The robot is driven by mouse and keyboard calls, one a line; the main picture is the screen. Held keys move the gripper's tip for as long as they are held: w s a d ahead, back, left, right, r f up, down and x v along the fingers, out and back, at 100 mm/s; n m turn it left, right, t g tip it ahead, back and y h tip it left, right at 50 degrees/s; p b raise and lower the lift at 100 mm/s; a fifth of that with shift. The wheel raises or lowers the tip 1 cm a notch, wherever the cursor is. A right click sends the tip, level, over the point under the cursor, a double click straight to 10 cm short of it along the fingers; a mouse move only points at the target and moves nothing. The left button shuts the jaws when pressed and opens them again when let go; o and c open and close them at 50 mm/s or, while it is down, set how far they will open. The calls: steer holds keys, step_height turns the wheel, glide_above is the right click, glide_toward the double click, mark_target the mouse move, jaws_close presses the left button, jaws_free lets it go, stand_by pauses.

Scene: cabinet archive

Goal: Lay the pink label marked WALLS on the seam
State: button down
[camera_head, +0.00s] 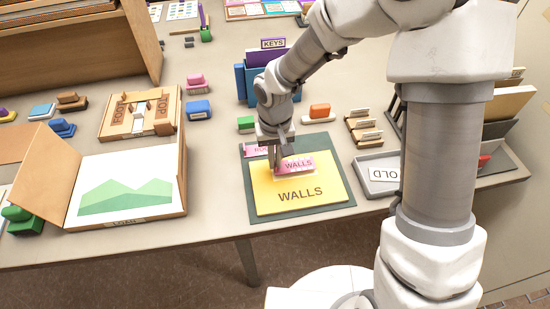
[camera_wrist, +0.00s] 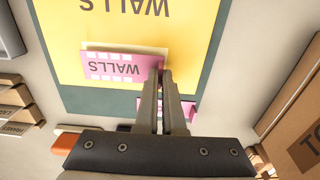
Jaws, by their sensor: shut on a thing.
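The pink label marked WALLS (camera_head: 297,164) is in my gripper (camera_head: 278,168), which is shut on one end of it. The label is over the far part of the yellow folder (camera_head: 330,199), which has WALLS printed on it. The wrist view shows the label (camera_wrist: 122,68) beside my fingertips (camera_wrist: 165,74), with pale squares along its edges. I cannot tell whether the label touches the folder. The folder lies on a dark green mat (camera_head: 341,165). A second pink label (camera_head: 254,150) lies at the mat's far left, partly hidden by my gripper. I cannot make out a distinct seam.
A grey tray with a card reading OLD (camera_head: 383,174) stands right of the mat. Behind are a green block (camera_head: 246,124), an orange-topped stamp (camera_head: 319,111) and a blue KEYS box (camera_head: 257,84). An open box with a green hill picture (camera_head: 125,192) stands left.

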steer(key=shift+f+b, duration=0.6)
stand_by(0.3)
steer(key=c, duration=0.9)
jaws_free()
steer(key=shift+c, duration=0.6)
steer(key=shift+r, duration=0.15)
steer(key=shift+r+p, duration=2.65)
steer(key=shift+r, duration=0.8)
